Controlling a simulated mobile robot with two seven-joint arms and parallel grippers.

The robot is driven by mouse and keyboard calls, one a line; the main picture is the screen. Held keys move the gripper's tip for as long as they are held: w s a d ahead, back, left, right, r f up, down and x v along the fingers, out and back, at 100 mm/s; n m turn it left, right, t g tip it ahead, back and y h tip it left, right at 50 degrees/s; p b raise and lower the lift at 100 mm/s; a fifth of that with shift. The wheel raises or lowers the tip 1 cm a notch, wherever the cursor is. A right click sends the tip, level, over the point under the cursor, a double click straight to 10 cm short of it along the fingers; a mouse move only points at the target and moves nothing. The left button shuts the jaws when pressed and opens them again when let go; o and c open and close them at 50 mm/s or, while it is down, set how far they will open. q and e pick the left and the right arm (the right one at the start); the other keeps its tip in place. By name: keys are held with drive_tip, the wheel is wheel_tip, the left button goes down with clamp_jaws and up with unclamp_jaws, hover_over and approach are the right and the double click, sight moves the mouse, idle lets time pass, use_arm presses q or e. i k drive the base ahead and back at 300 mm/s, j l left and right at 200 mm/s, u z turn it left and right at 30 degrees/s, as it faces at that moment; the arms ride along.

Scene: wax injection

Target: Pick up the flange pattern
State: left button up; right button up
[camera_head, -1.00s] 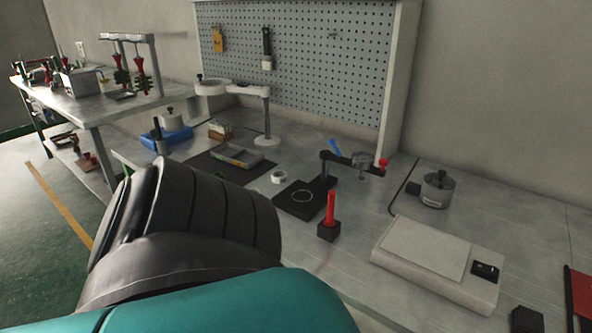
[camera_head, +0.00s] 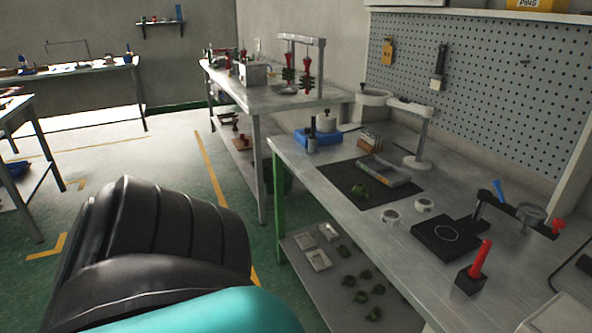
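Several more green pieces (camera_head: 363,274) lie on the lower shelf (camera_head: 309,273) under that bench. They are too small to tell which of them is the flange pattern. A black and teal link of my own arm fills the lower left. Neither of my grippers is in view.
The floor at left is clear.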

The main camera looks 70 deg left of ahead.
sight(360, 190)
drive_tip(key=u, duration=1.7)
